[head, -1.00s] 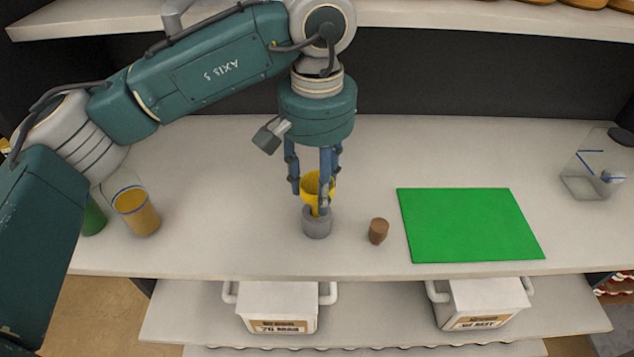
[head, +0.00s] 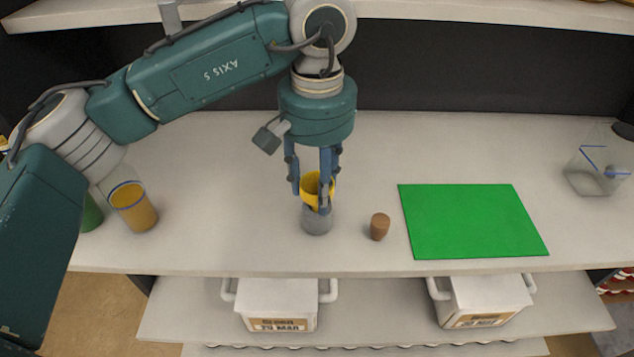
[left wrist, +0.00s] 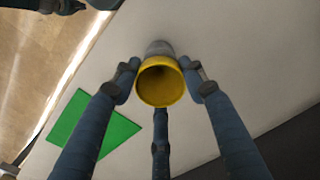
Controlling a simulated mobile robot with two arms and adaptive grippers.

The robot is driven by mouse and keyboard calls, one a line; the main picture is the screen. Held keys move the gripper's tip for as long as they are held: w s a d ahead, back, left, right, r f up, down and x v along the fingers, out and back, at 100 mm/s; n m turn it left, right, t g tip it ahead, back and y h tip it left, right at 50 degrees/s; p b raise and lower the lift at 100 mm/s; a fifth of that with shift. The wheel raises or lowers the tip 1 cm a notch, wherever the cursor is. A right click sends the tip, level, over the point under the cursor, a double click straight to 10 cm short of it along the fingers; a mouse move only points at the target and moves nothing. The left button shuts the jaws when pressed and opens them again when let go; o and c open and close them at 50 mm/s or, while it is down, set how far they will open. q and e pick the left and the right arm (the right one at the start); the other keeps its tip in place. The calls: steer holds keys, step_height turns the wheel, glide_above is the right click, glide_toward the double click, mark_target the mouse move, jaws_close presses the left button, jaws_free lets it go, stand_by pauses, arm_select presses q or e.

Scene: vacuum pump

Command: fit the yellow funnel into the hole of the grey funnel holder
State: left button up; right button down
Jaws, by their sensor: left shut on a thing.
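The yellow funnel (head: 314,184) is held between the fingers of my left gripper (head: 322,198), which is shut on it. The funnel's wide mouth faces up toward the wrist and also shows in the left wrist view (left wrist: 160,84). The grey funnel holder (head: 317,222) stands upright on the table directly below the funnel. In the left wrist view part of the holder (left wrist: 160,47) shows behind the funnel's rim. The funnel's lower end is hidden by a finger and the holder's top, so I cannot tell how deep it sits.
A brown stopper (head: 380,226) stands just right of the holder, beside a green mat (head: 472,222). A glass with yellow-orange contents (head: 136,208) and a green one (head: 91,214) stand at left. A clear flask (head: 596,172) stands at far right. The table's front edge is near.

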arm_select(q)
steer(key=shift+f+b, duration=0.9)
steer(key=shift+f, duration=0.15)
steer(key=o, duration=1.1)
steer(key=shift+r, duration=0.15)
step_height(320, 180, up, 12)
steer(key=shift+f, duration=0.1)
